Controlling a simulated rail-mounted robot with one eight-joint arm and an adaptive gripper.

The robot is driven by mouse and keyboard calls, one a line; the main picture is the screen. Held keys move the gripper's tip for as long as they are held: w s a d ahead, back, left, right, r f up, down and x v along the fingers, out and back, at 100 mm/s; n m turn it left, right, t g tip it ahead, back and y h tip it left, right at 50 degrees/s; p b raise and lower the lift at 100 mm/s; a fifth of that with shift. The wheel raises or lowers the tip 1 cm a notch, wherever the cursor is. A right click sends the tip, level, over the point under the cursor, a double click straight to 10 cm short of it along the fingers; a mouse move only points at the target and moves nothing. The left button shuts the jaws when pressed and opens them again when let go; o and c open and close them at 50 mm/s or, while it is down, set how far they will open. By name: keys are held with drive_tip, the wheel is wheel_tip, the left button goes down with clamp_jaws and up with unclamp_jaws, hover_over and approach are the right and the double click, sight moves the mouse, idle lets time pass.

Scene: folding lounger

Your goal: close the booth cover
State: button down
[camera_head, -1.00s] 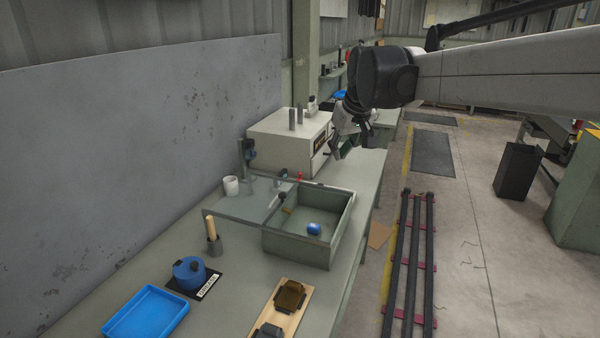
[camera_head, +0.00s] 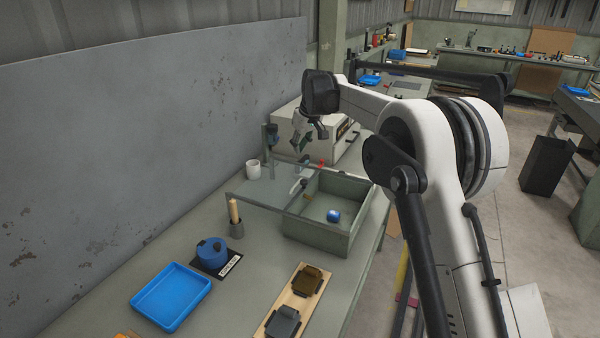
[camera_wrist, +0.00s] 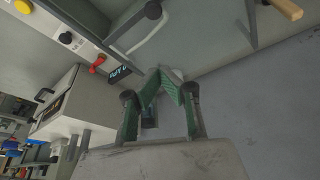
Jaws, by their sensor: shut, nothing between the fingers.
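The booth (camera_head: 322,238) is a grey-green open-topped box on the bench, with a small blue cylinder (camera_head: 333,216) inside. A pale handle-like piece (camera_head: 297,187) is near the hinge side. My gripper (camera_head: 302,146) is above the far end of the panel, in front of the white cabinet, apart from the cover. In the wrist view its green-padded fingers (camera_wrist: 166,80) are shut and empty.
A white cabinet (camera_head: 345,139) stands behind the booth. A white mug (camera_head: 253,169) and a post (camera_head: 267,145) stand by the panel's far left corner. A red knob (camera_wrist: 97,63) is near the booth.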

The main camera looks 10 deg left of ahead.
hover_over(297, 184)
drive_tip(key=w+a, duration=0.2)
wheel_tip(297, 184, down, 9)
drive_tip(key=shift+d+f+p, duration=0.15)
drive_tip(key=shift+f+p, duration=0.05)
drive_tip(key=shift+p, duration=0.25)
drive_tip(key=shift+s+d+f+p, duration=0.15)
drive_tip(key=shift+s+d, duration=0.6)
drive_tip(key=shift+s+d+f+p, duration=0.15)
drive_tip(key=shift+s+d, duration=0.55)
drive_tip(key=shift+s+f, duration=0.1)
